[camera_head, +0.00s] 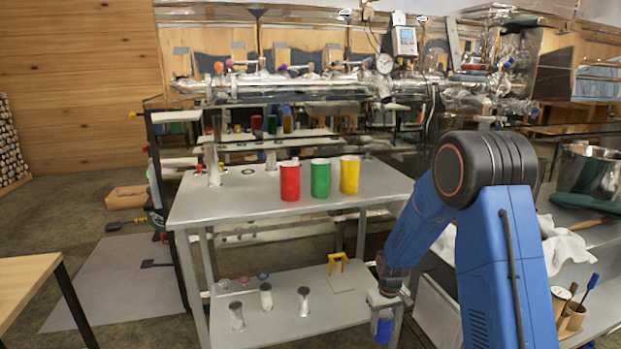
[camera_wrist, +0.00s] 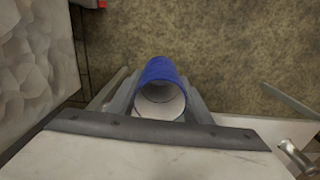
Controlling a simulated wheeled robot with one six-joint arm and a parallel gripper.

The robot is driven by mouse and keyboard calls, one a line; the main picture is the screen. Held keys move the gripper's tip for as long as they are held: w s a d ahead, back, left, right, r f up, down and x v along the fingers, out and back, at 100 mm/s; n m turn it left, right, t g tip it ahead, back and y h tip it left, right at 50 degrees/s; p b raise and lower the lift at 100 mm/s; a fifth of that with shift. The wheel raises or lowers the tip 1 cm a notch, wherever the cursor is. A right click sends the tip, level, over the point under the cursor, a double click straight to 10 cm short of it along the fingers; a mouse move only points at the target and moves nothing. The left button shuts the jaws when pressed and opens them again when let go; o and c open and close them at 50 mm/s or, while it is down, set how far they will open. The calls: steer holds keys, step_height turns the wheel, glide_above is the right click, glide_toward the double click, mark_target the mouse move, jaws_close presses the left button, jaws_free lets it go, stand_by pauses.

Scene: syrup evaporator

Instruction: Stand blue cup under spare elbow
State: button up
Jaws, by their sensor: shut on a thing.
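The blue cup (camera_head: 384,329) is held low in my gripper (camera_head: 388,299), at the right front corner of the metal table. In the wrist view the cup (camera_wrist: 159,70) sits between both fingers (camera_wrist: 155,98), its open end and pale inside facing the camera. It looks empty and hangs over brown floor. I cannot tell for sure which fitting is the spare elbow. Upright metal fittings stand on the tabletop (camera_head: 213,166) and on the lower shelf (camera_head: 266,297).
Red (camera_head: 290,181), green (camera_head: 320,178) and yellow (camera_head: 349,175) cups stand on the metal table (camera_head: 240,205). Its lower shelf (camera_head: 275,325) holds a yellow bracket (camera_head: 338,262). Metal pipework (camera_head: 290,84) runs behind. A right-hand bench (camera_head: 575,235) carries a pot (camera_head: 590,170).

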steer(key=w+d+f+m, duration=0.2)
steer(key=w+d+f, duration=0.1)
steer(key=f, duration=0.8)
steer(key=shift+w+d+f+m, duration=0.2)
steer(key=shift+d+f+m, duration=0.15)
steer(key=shift+d, duration=0.35)
